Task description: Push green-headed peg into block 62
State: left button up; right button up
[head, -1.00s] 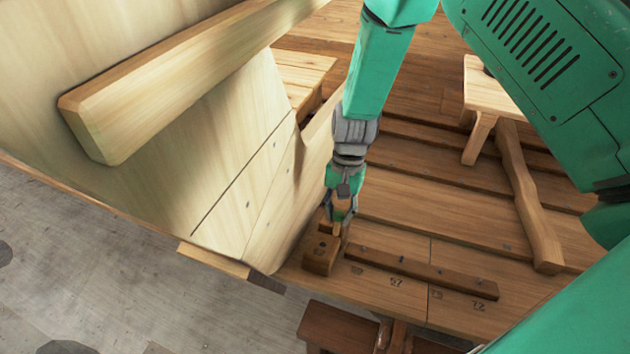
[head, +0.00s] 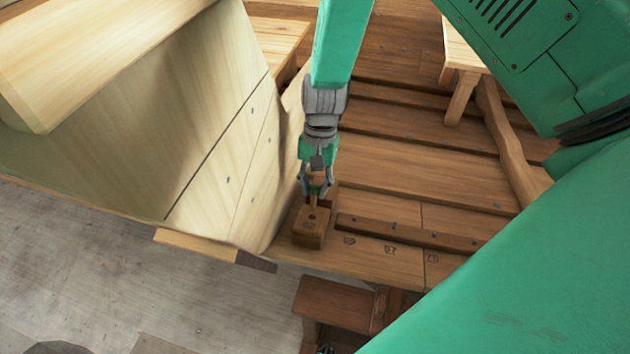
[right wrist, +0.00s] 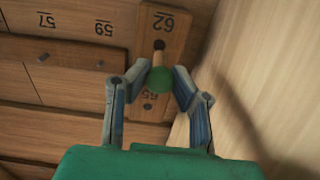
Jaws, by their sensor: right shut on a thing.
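Block 62 is a small wooden block with a dark hole; it shows in the right wrist view (right wrist: 176,24) and on the planks in the head view (head: 308,234). My right gripper (right wrist: 160,78) is shut on the green head (right wrist: 158,80) of the peg. The peg's pale wooden shaft (right wrist: 159,58) points at the block's hole, and its tip appears at or just over the hole's edge. I cannot tell whether it has entered. In the head view the right gripper (head: 315,188) is just beyond and above the block. My left gripper is not in view.
The pale hull wall (head: 215,160) rises close to the left of the block. A dark batten (head: 405,233) lies to its right, near numbered marks. A wooden step (head: 335,300) stands in front.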

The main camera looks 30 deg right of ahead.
aim_at(313, 205)
jog(key=shift+b+x, duration=0.4)
jog(key=shift+x, duration=0.4)
jog(key=shift+s+p, duration=0.1)
jog(key=shift+p, duration=0.45)
jog(key=shift+s+a+f, duration=0.1)
jog(key=shift+f, duration=0.3)
dwell(0.5)
jog(key=shift+b+x, duration=0.4)
jog(key=shift+x, duration=0.45)
jog(key=shift+a, duration=0.1)
jog(key=shift+c, duration=0.2)
jog(key=shift+f, duration=0.15)
grip_shut()
jog(key=o, duration=0.8)
grip_release()
